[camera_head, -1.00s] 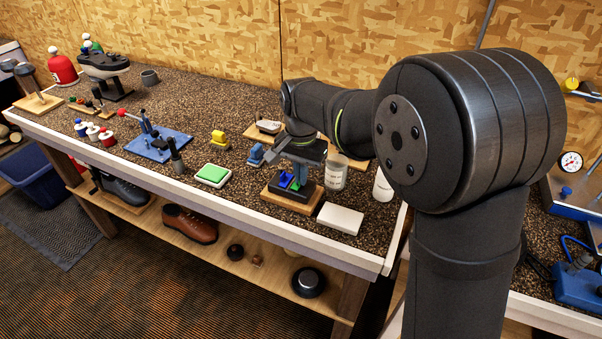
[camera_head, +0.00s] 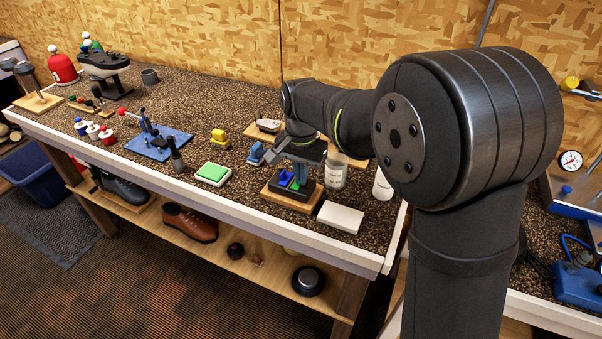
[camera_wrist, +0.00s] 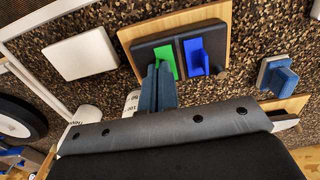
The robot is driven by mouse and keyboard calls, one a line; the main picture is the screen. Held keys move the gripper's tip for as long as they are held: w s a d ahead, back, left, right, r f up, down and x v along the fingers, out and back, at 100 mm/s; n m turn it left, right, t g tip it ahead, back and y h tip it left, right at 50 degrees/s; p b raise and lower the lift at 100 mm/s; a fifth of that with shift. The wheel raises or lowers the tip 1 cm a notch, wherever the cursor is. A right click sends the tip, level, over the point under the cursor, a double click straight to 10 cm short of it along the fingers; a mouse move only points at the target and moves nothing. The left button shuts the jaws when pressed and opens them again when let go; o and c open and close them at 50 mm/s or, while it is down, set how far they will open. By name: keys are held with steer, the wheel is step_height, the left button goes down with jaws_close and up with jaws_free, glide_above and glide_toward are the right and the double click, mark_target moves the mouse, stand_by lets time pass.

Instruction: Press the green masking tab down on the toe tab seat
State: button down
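The green masking tab (camera_wrist: 165,57) lies in the left half of a dark two-part block, the toe tab seat (camera_wrist: 150,50), in the wrist view. It also shows in the head view (camera_head: 295,186), beside a blue tab (camera_head: 285,179). The blue tab stands in the right half in the wrist view (camera_wrist: 197,53). My gripper (camera_wrist: 157,68) has its two blue-grey fingers side by side, with no object visible between them. The fingertips overlap the lower left edge of the green tab in the wrist view. Whether they touch it cannot be told.
The block sits on a wooden board (camera_head: 268,195). A white slab (camera_head: 340,217) lies to its right, near the bench's front edge. A white jar (camera_head: 336,172) stands behind. A blue piece (camera_head: 256,155) and a green pad (camera_head: 212,173) are to the left.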

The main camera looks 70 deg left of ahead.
steer(key=shift+f, duration=0.1)
steer(key=c, duration=1.6)
jaws_free()
steer(key=shift+r, duration=3.05)
steer(key=shift+f, duration=3)
steer(key=shift+r, duration=0.1)
